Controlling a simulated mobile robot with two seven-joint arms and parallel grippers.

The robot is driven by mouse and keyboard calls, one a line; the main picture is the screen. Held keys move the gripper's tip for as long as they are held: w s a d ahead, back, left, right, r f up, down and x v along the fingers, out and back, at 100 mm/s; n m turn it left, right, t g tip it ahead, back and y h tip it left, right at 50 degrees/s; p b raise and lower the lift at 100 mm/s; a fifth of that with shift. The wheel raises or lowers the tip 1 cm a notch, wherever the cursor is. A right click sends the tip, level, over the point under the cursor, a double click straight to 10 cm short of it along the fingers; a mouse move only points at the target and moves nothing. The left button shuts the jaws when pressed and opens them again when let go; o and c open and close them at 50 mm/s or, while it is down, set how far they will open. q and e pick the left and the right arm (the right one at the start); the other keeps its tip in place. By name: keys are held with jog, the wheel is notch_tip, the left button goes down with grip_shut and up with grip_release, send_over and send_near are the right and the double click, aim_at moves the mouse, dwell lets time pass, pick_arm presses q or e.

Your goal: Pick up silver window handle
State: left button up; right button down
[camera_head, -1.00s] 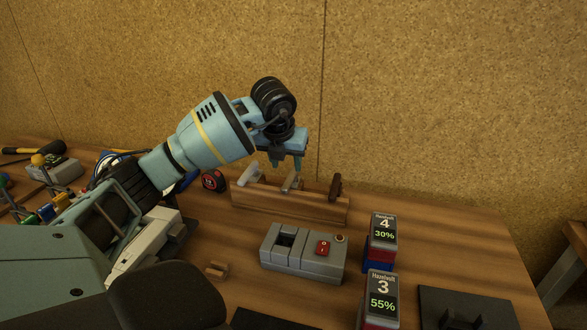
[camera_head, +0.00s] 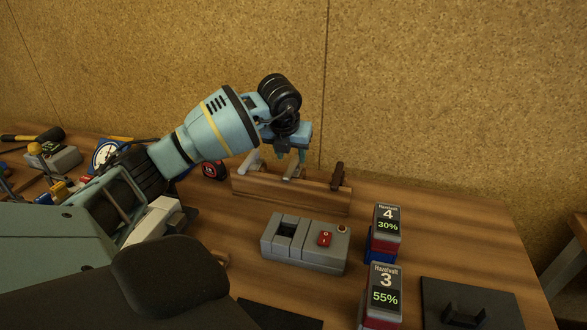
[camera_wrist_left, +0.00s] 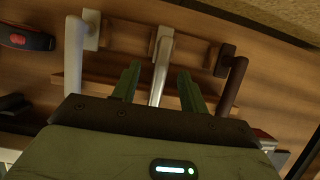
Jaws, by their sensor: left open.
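Several window handles stand in a wooden rack (camera_head: 290,193). The silver handle (camera_head: 292,168) is the middle one, and it also shows in the left wrist view (camera_wrist_left: 162,65). A white handle (camera_wrist_left: 74,55) is to its left and a dark brown handle (camera_wrist_left: 228,85) to its right. My left gripper (camera_head: 291,156) is open and empty, over the silver handle in the head view. In the left wrist view its two fingers (camera_wrist_left: 158,85) lie on either side of the silver handle's grip in the picture. Whether they touch it I cannot tell. My right gripper is not seen.
A grey box with a red switch (camera_head: 306,243) stands in front of the rack. Two battery packs (camera_head: 385,230) (camera_head: 383,297) stand to the right. A tape measure (camera_head: 214,170) lies left of the rack. The cork wall (camera_head: 430,100) is close behind.

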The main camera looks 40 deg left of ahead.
aim_at(293, 162)
pick_arm(q)
jog(key=x, duration=0.4)
jog(key=shift+d+f, duration=0.1)
jog(key=shift+f, duration=0.05)
grip_shut()
